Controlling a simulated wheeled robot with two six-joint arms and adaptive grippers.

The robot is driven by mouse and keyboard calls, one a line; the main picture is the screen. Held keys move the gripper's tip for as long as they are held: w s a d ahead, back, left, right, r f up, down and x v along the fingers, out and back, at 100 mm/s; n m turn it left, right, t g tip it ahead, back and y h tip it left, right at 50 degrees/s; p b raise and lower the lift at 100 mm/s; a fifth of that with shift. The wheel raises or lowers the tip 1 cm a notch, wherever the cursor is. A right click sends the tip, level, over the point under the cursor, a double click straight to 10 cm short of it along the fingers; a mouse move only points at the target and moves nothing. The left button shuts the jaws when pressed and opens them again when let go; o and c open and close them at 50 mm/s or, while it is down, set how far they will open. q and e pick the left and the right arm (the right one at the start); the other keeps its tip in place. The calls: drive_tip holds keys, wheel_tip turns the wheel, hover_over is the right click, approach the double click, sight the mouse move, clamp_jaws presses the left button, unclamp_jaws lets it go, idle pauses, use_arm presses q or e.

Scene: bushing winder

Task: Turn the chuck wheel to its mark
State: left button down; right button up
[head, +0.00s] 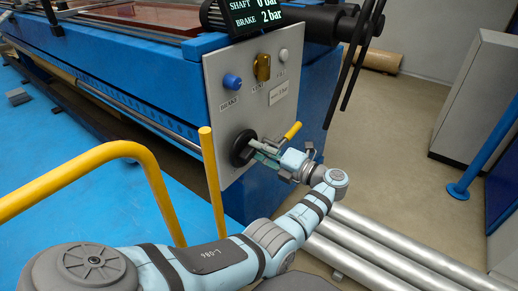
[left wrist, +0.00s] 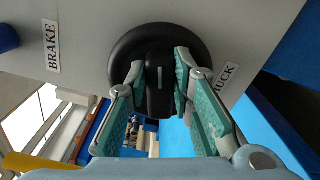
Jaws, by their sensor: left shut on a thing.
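The chuck wheel (head: 242,149) is a black round knob low on the grey panel. In the left wrist view the chuck wheel (left wrist: 197,44) shows a raised black grip bar with a short pale line on it. My left gripper (head: 256,150) reaches it from the right in the head view. In the left wrist view the teal-padded fingers of my left gripper (left wrist: 160,82) stand on both sides of the bar and are shut on it. The fingers and bar hide part of the wheel and the CHUCK label (left wrist: 223,78). I cannot make out the wheel's mark. My right gripper is not in view.
Yellow rails (head: 90,176) stand left; silver pipes (head: 375,255) lie lower right.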

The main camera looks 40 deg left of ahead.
use_arm(q)
drive_tip(key=shift+s+f+m+p, duration=0.35)
drive_tip(key=shift+m+p, duration=0.5)
drive_tip(key=shift+m, duration=2.75)
drive_tip(key=shift+s+f+m+p, duration=0.3)
drive_tip(key=shift+m+p, duration=0.5)
drive_tip(key=shift+m, duration=2.8)
drive_tip(key=shift+s+f+m+p, duration=0.2)
drive_tip(key=shift+f+m+p, duration=0.5)
drive_tip(key=shift+m, duration=2.9)
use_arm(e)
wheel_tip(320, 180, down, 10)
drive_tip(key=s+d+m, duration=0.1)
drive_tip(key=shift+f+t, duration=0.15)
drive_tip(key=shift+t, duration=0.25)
use_arm(q)
drive_tip(key=shift+r, duration=0.15)
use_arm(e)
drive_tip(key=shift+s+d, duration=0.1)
use_arm(q)
drive_tip(key=c, duration=1.4)
unclamp_jaws()
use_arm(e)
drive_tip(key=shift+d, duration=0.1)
